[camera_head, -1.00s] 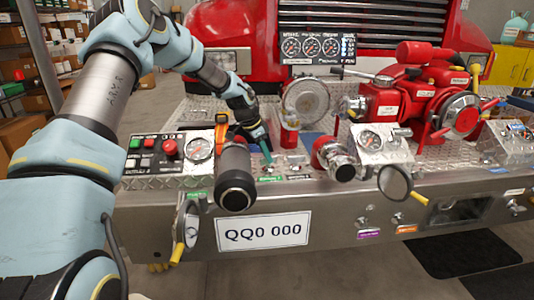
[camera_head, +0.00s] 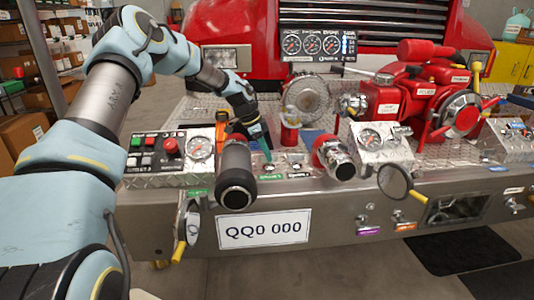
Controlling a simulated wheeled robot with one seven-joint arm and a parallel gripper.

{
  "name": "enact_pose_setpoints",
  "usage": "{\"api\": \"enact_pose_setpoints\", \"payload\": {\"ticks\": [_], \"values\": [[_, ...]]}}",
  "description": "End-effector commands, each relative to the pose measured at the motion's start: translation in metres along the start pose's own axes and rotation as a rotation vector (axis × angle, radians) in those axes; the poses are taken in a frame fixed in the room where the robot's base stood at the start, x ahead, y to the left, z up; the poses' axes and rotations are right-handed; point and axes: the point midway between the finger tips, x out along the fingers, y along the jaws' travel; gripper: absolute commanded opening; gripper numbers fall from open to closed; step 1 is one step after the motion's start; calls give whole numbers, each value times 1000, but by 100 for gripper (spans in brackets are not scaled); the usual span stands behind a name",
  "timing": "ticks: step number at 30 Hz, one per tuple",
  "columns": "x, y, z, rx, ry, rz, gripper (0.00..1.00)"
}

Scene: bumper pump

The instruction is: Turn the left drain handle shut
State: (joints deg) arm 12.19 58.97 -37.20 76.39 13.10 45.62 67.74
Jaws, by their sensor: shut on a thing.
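A second small fitting (camera_head: 296,165) with a green label is just to the right.
A control box with a gauge (camera_head: 200,147) stands left of the nozzle. A red-collared chrome outlet (camera_head: 335,160) and a red capped cylinder (camera_head: 290,127) are to the right. A large red pump (camera_head: 415,95) fills the right rear.

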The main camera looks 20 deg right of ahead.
Motion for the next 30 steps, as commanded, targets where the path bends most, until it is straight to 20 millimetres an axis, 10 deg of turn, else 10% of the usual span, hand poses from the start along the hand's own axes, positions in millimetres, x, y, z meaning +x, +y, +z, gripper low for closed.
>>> {"api": "enact_pose_setpoints", "payload": {"ticks": [10,20,30], "values": [[0,0,1,0,-1,0,44],[-4,0,0,0,0,-2,45],[-62,-1,1,0,0,-4,45]]}}
